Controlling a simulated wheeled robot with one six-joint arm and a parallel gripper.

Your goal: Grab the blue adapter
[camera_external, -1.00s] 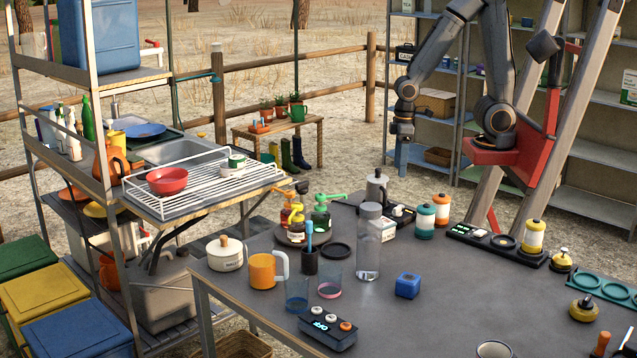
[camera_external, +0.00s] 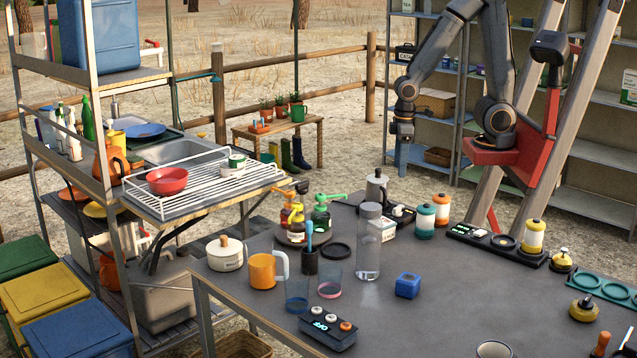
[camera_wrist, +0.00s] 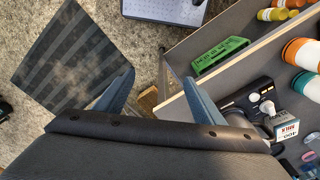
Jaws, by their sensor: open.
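A small blue cube-like block (camera_external: 407,285), which looks like the blue adapter, sits on the dark grey table (camera_external: 440,310). It stands in front of the clear bottle and right of the clear cups. My gripper (camera_external: 402,139) is raised beyond the table's far edge, well apart from the block. In the wrist view my gripper (camera_wrist: 159,78) shows two blue-grey fingers spread apart with nothing between them. The blue block does not show clearly in the wrist view.
A tall clear bottle (camera_external: 368,242), a black control box (camera_external: 328,332) and an orange mug (camera_external: 262,271) stand near the block. A teal canister (camera_external: 425,221) is behind it. The table right of the block is mostly clear.

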